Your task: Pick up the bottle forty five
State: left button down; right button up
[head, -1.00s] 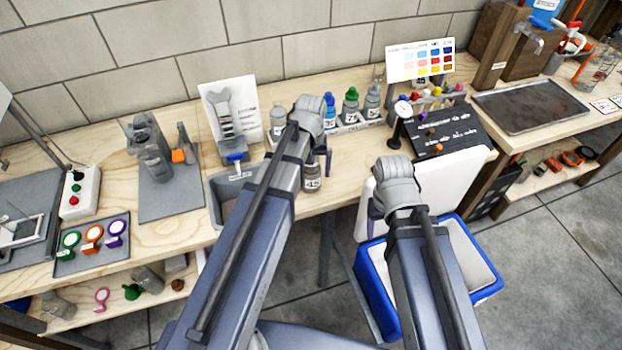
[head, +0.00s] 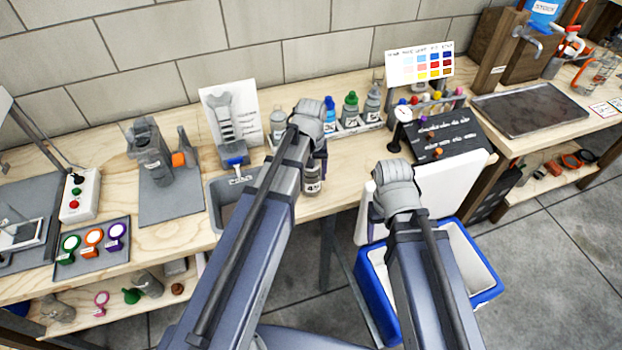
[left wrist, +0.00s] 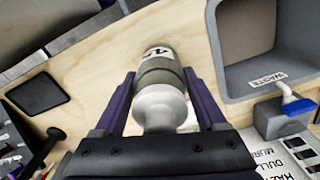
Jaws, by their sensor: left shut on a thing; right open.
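A small grey bottle (head: 313,180) with a white label shows below my left gripper (head: 318,160) at the bench's front edge in the head view. The label begins with a 4; the rest is hard to read. In the left wrist view the bottle (left wrist: 158,68) has a pale rounded top between the two purple fingers of my left gripper (left wrist: 160,98), which is shut on it. Whether its base touches the bench is unclear. My right gripper (head: 378,205) is open and empty over the blue-and-white bin, its fingers mostly hidden by the arm.
A grey waste tub (head: 218,205) is set beside the bottle.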

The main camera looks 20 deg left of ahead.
dwell(0.4)
pick_arm(q)
notch_tip(320, 180, up, 10)
jog(key=p, duration=1)
